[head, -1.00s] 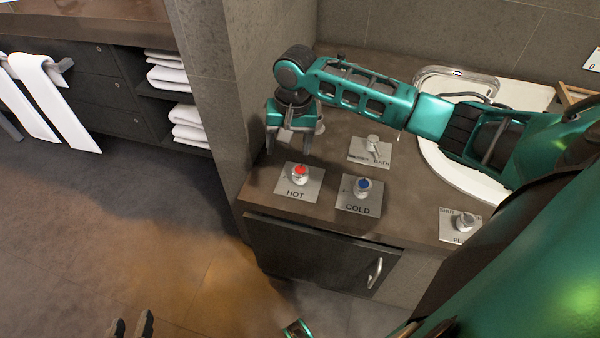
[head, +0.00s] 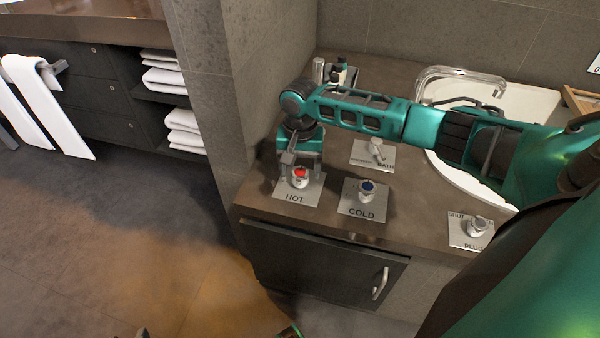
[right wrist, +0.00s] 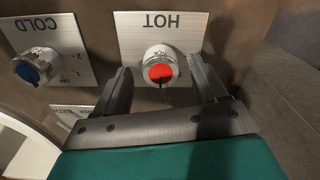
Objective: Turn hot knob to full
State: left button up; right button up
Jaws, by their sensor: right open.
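The hot knob (head: 300,176) has a red cap and stands on a metal plate (head: 290,197) marked HOT at the counter's left front. My right gripper (head: 298,167) is directly over it, pointing down. In the right wrist view, the hot knob (right wrist: 160,70) sits between the spread fingers of my right gripper (right wrist: 158,73). A gap shows on each side, and the fingers look apart from the knob. A small dark tip at the bottom edge of the head view seems to be my left gripper (head: 142,333); its jaws cannot be made out.
The blue-capped cold knob (head: 367,188) stands just right of the hot one. Behind is a bath lever (head: 376,148); a plug knob (head: 476,226) is at the right. The basin (head: 530,100) is partly behind my right arm. A tiled wall (head: 235,90) borders the counter's left.

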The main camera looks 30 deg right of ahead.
jog(key=shift+f, duration=0.35)
